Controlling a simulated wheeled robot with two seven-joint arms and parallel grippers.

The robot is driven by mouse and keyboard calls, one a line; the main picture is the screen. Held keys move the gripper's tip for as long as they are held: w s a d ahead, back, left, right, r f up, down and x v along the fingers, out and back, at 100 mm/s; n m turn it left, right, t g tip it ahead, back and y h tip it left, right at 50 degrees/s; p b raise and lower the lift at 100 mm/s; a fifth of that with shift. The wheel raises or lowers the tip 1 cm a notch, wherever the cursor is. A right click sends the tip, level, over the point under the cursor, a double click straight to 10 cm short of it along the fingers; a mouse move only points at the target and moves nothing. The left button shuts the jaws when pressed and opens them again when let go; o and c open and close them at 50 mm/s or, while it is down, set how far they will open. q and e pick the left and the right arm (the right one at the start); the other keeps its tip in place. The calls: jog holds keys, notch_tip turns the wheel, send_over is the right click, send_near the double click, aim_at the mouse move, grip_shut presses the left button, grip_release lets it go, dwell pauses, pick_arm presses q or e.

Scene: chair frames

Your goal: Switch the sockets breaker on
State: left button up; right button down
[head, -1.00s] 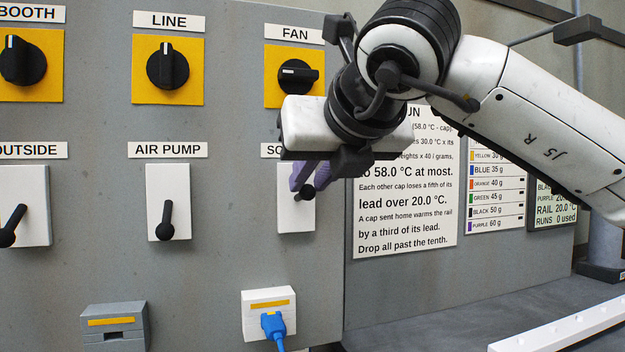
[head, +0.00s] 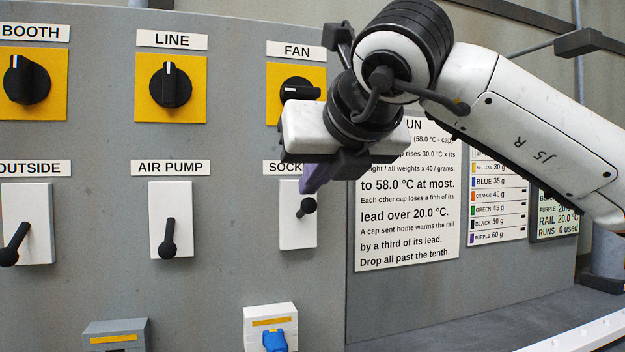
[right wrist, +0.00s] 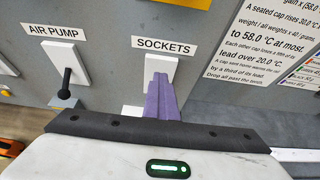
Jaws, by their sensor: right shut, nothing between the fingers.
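The sockets breaker is a white plate (head: 291,235) with a black lever (head: 307,206), under a partly covered SOCKETS label. Its ball end points up and to the right, unlike the down-pointing air pump lever. My left gripper is not in view.
The air pump breaker (head: 170,235) and outside breaker (head: 27,240) are to the left, levers down. Rotary knobs, including the fan knob (head: 299,91), sit above. A blue plug (head: 275,341) is in a socket below. A text board (head: 405,220) stands right of the panel.

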jog(key=shift+w+a+r+p, duration=0.15)
jog(key=shift+w+r+p, duration=0.15)
jog(key=shift+r+p, duration=0.25)
jog(key=c, duration=2)
grip_release()
jog(key=shift+c, duration=0.2)
